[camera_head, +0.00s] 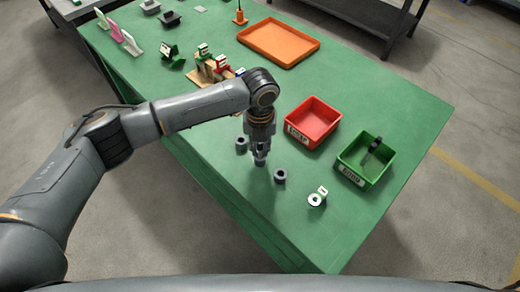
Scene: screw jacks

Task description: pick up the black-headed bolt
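My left gripper (260,158) points down over the green table, in front of the red bin. Its fingertips look close together, but I cannot tell whether they are shut or hold anything. A small dark round piece (241,144) is just left of the gripper, and another (279,177) is just right and nearer. Both are apart from the fingers. Either could be the black-headed bolt; they are too small to tell. A dark elongated part (374,149) lies in the green bin. My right gripper is not in view.
The red bin (297,136) and green bin (343,166) stand right of the gripper. A white ring-like piece (317,197) lies nearer. An orange tray (279,42) and a wooden rack (202,77) with small parts are farther back. The near table corner is clear.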

